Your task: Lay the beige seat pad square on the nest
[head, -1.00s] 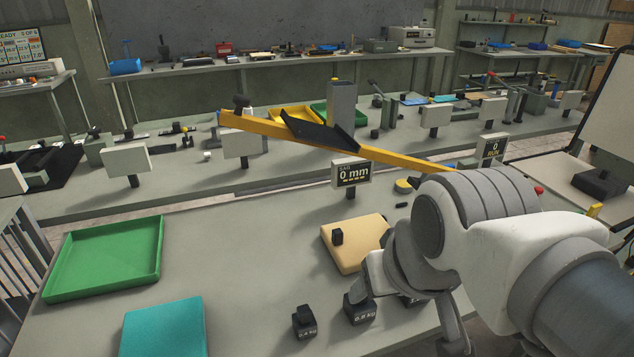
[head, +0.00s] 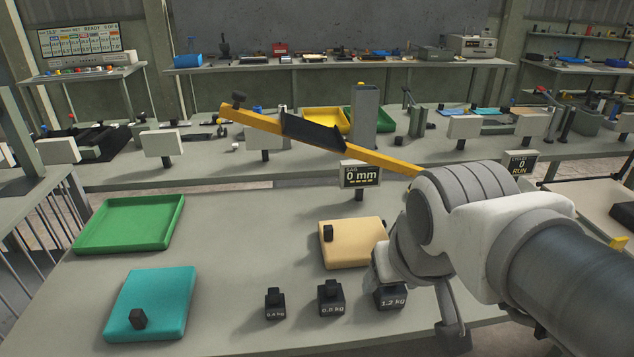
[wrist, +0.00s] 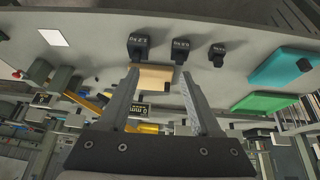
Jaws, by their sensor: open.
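The beige seat pad (head: 352,253) lies flat on the grey bench, with a small black knob near its left edge. My arm is just right of it, partly in front of its right side. In the wrist view the pad (wrist: 152,77) shows beyond and between the fingertips, apart from them. My gripper (wrist: 160,71) is open and empty. I cannot tell from the frames which part is the nest.
Black weights (head: 331,298) stand along the near side of the bench. A teal pad (head: 152,300) with a black knob and an empty green tray (head: 130,222) are at the left. A "0 mm" sign (head: 361,176) stands behind the beige pad. The bench between is clear.

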